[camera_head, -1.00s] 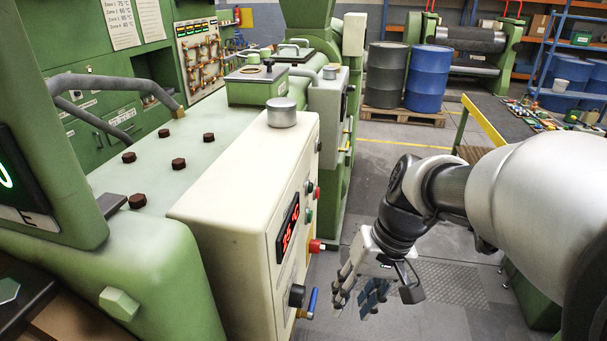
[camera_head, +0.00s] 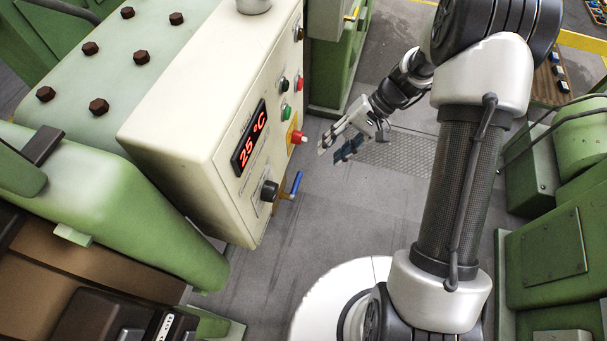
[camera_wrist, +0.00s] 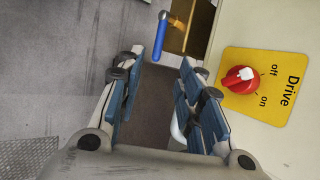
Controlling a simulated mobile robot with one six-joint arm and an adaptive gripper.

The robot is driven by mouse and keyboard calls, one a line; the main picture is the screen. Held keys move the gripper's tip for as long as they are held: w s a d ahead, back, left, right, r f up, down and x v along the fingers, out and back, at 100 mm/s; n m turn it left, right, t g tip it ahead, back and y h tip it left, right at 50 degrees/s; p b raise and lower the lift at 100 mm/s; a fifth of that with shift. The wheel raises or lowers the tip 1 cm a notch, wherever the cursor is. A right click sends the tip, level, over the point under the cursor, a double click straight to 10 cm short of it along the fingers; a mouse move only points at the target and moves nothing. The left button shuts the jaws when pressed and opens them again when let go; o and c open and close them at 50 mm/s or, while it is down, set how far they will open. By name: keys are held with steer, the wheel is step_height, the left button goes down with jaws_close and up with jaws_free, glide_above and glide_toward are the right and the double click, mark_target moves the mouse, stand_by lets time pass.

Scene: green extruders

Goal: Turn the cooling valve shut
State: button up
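The cooling valve has a blue lever handle (camera_head: 296,183) on a brass body (camera_head: 282,195), low on the side of the cream control box. In the wrist view the blue lever (camera_wrist: 160,36) lies at the top, beyond my fingertips, with the brass body (camera_wrist: 181,30) to its right. My gripper (camera_head: 335,146) hangs in the air beside the box face, above and right of the valve in the head view. In the wrist view my gripper (camera_wrist: 155,78) is open, with blue-padded fingers apart and only floor between them. The lever is apart from both fingers.
A red Drive switch (camera_wrist: 240,79) on a yellow plate is close to my right finger. Green machines stand on both sides; grey floor lies between.

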mark_target(299, 182)
steer(key=b+x, duration=0.2)
steer(key=x, duration=1.1)
steer(key=shift+w+a+f, duration=0.1)
steer(key=shift+a+f, duration=0.05)
steer(key=shift+f, duration=0.05)
jaws_close()
